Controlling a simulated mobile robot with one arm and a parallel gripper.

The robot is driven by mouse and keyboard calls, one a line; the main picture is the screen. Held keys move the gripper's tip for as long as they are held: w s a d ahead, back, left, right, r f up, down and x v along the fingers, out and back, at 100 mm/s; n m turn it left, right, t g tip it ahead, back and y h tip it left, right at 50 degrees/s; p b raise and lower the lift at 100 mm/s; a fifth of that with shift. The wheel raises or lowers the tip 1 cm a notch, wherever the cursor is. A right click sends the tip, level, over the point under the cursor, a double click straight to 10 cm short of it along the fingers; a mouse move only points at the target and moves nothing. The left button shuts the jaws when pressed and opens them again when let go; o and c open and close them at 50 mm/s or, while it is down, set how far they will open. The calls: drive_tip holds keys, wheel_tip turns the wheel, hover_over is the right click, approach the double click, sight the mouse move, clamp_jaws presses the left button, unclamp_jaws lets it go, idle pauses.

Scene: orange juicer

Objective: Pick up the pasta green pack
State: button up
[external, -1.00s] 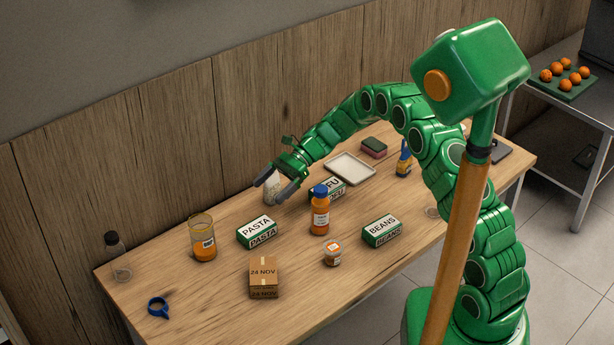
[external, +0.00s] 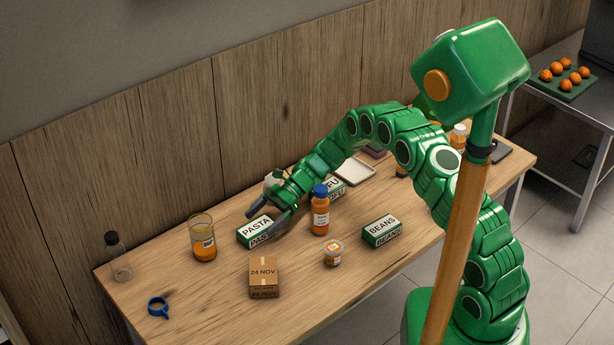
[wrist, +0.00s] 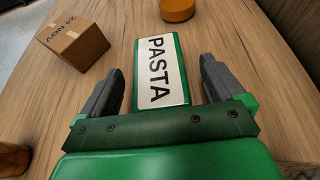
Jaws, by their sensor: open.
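The pasta green pack (external: 252,227) is a green box with a white label reading PASTA. It lies on the wooden table, left of the orange bottle with the blue cap. My gripper (external: 256,224) is open, with its grey fingers just above the pack; the near finger covers part of its front. In the wrist view the pack (wrist: 161,72) lies ahead, between the directions of the two fingers of my gripper (wrist: 161,80), lengthwise along the view. A gap shows on both sides of the pack, and nothing is held.
The orange bottle (external: 320,215) stands close to the right of my gripper. A cardboard box (external: 263,275) lies in front, a jar of orange liquid (external: 203,245) to the left. The beans pack (external: 381,231) and a small tub (external: 333,254) are to the right.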

sight(258, 226)
drive_tip(key=x, duration=0.3)
drive_tip(key=shift+s, duration=0.2)
drive_tip(key=shift+c, duration=0.2)
drive_tip(key=c, duration=1.1)
drive_tip(key=shift+c, duration=0.2)
